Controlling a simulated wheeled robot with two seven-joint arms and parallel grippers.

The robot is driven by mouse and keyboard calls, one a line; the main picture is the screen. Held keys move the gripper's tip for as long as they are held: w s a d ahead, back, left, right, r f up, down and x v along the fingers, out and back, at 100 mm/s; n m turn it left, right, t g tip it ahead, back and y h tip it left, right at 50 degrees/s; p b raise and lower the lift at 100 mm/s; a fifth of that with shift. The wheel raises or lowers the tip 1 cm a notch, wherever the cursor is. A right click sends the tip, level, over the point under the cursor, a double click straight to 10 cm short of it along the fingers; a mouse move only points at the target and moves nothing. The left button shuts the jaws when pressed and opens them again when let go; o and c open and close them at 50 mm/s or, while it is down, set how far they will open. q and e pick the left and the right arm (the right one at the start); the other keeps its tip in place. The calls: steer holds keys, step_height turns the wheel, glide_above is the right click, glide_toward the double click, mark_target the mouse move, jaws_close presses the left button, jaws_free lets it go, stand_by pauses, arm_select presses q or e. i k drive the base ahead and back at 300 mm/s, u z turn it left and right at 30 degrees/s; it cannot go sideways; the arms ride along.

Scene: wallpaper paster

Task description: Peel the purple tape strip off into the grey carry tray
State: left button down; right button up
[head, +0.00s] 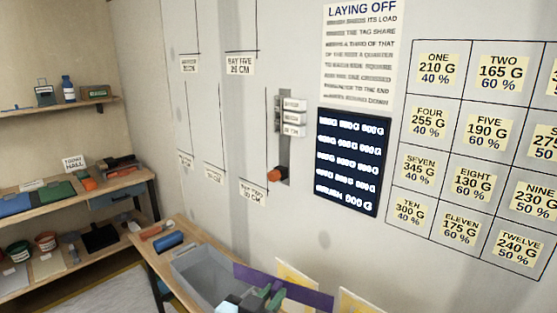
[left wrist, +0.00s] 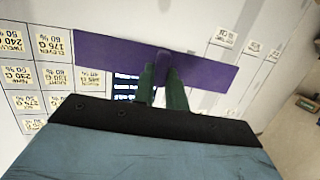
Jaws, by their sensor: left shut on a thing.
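The purple tape strip (head: 308,297) is a flat, long band at the bottom of the head view. My left gripper (head: 272,294) is shut on it near its middle. In the left wrist view, the dark green fingers (left wrist: 164,88) pinch a small tab of the strip (left wrist: 213,71), and the strip reaches out to both sides. The grey carry tray (head: 185,281) stands on the wooden bench, left of the strip. The strip's left end overlaps the tray's right side in the picture. My right gripper is out of view.
A blue item (head: 169,242) and a red-and-grey tool (head: 158,231) lie on the bench (head: 142,255) behind the tray. Yellow sheets (head: 358,303) show behind the strip. The wall carries a dark board (head: 352,160) and a numbered grid (head: 480,135). Shelves (head: 75,197) stand at left.

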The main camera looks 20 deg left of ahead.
mark_target(207, 287)
steer(key=u, duration=1.1)
steer(key=k, duration=0.55)
steer(key=z, duration=0.9)
steer(key=i, duration=0.9)
steer(key=u, duration=0.05)
